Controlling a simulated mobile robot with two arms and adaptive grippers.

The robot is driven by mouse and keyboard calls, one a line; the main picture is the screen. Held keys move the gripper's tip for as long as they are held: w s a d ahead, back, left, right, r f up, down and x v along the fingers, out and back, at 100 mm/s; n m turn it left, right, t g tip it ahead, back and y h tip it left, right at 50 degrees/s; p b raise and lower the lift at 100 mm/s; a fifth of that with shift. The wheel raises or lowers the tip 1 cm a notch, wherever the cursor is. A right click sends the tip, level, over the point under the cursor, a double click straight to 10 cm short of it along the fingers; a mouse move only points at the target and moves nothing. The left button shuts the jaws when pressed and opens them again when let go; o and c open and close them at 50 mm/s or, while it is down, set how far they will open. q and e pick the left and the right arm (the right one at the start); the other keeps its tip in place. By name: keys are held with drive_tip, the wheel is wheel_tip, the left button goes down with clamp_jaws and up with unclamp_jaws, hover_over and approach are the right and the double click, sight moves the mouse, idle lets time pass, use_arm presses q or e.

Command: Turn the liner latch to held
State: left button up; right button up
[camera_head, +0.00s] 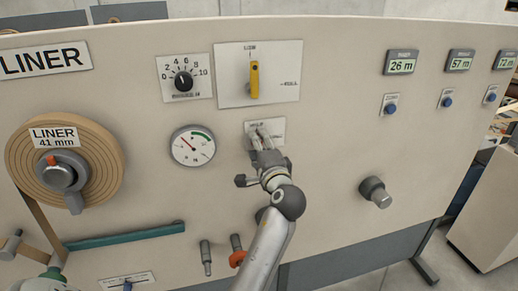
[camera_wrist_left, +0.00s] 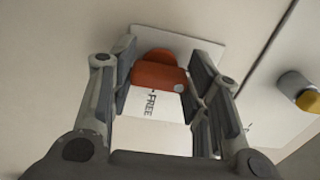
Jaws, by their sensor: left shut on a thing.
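The liner latch shows in the left wrist view as an orange-red lever (camera_wrist_left: 158,76) on a pale plate (camera_wrist_left: 205,50). The word FREE is printed on the plate beside it. My left gripper (camera_wrist_left: 165,85) is shut on the lever, with one finger on each side. In the head view my left gripper (camera_head: 262,136) is at the small white latch plate (camera_head: 279,127), below the yellow-handled switch. There the gripper hides the lever, and the lettering at the top of the plate is too small to read surely. My right gripper is not in view.
The yellow switch handle (camera_head: 254,79) is just above my gripper. A gauge (camera_head: 193,146) and a dial knob (camera_head: 184,81) are to the left. A grey knob (camera_head: 376,192) sticks out at the right. The LINER roll (camera_head: 98,150) is at the far left. The panel right of the gripper is mostly clear.

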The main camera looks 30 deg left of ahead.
use_arm(q)
drive_tip(key=shift+f, duration=0.1)
drive_tip(key=o, duration=1)
drive_tip(key=v, duration=0.7)
drive_tip(key=shift+s+d, duration=0.15)
drive_tip(key=shift+s, duration=0.05)
